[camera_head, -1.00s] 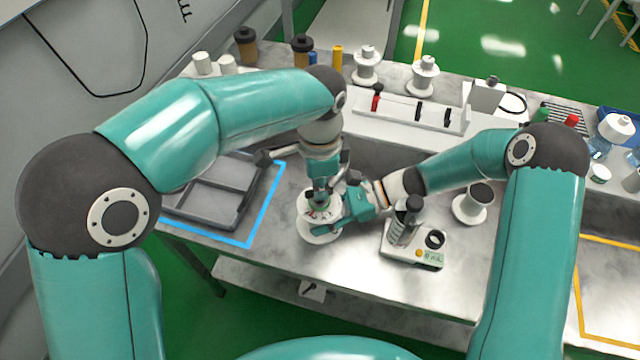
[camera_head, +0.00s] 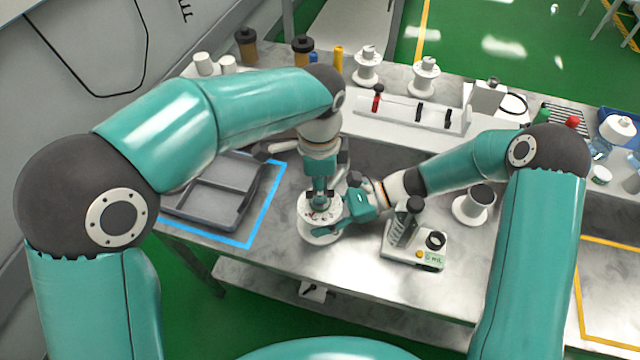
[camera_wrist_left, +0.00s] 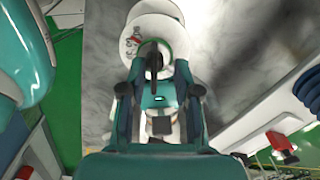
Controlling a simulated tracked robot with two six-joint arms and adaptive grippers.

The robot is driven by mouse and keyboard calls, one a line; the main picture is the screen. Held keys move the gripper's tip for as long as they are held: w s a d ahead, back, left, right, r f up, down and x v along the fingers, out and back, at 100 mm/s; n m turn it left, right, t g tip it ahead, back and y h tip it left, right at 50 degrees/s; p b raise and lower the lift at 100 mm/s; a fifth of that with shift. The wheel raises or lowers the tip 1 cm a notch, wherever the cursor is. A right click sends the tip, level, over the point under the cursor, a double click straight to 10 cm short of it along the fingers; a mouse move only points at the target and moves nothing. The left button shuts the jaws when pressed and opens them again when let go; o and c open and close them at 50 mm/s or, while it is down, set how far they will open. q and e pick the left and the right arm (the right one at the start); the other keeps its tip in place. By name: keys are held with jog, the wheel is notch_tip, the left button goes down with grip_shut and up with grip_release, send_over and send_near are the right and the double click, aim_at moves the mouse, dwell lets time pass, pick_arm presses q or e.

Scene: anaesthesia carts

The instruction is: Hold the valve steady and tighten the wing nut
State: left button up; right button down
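The valve (camera_head: 312,232) is a white, round-flanged body standing upright on the metal bench, left of centre. Its round white flanges also show in the left wrist view (camera_wrist_left: 150,22). My left gripper (camera_head: 321,200) points down over its top. In the left wrist view the left fingers (camera_wrist_left: 158,80) stand apart, with a dark upright piece between them, probably the wing nut (camera_wrist_left: 152,58); I see no clear contact. My right gripper (camera_head: 336,216) reaches in from the right at the valve's side. Its near finger lies against the body; the far finger is mostly hidden.
A grey tray (camera_head: 212,232) lies inside blue tape at left. A white device with a dark cylinder (camera_head: 412,258) and a white spool-like part (camera_head: 474,204) stand close right of my right gripper. A white rack (camera_head: 400,122) is behind. The front bench strip is clear.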

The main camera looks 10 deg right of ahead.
pick_arm(q)
jog(key=shift+s+f, duration=0.1)
pick_arm(e)
jog(key=shift+s+f, duration=0.15)
jog(key=shift+f, duration=0.1)
pick_arm(q)
notch_tip(320, 180, up, 12)
dwell(0.4)
pick_arm(e)
jog(key=c, duration=0.7)
grip_release()
jog(key=o, duration=0.3)
jog(key=shift+o, duration=0.2)
jog(key=shift+r, duration=0.1)
